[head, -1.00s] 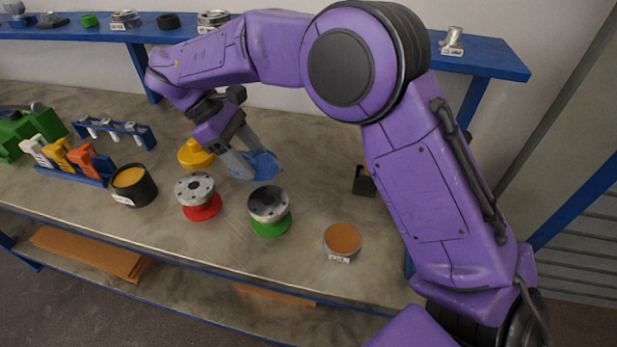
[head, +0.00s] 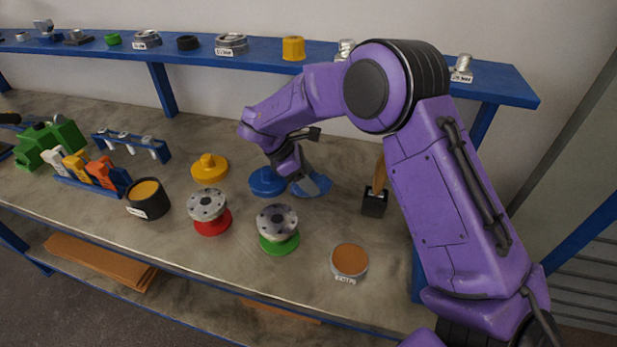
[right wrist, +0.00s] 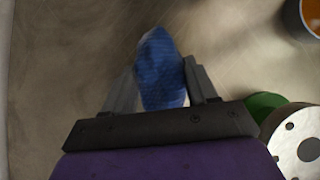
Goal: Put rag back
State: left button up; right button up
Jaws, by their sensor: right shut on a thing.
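The rag is a blue cloth (head: 313,185), seen at my right gripper (head: 298,180) above the bench in the head view. In the right wrist view the rag (right wrist: 160,70) sits between the two fingers of my right gripper (right wrist: 162,82), which is shut on it. The rag hangs out past the fingertips. A blue flanged disc (head: 266,182) is just left of the gripper on the bench. My left gripper is not in view.
The green-based flanged vessel (head: 278,226) and the red-based one (head: 208,209) stand nearer the front. A yellow lid (head: 209,168) is to the left. A black holder with a wooden handle (head: 375,203) and an orange-filled tin (head: 349,261) stand to the right. A blue shelf (head: 330,60) runs behind.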

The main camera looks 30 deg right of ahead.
jog(key=shift+f, duration=0.8)
jog(key=o, duration=1)
pick_arm(q)
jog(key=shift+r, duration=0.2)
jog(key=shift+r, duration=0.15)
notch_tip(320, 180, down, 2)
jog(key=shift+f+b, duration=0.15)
jog(key=shift+b, duration=1)
pick_arm(e)
jog(key=v, duration=1.2)
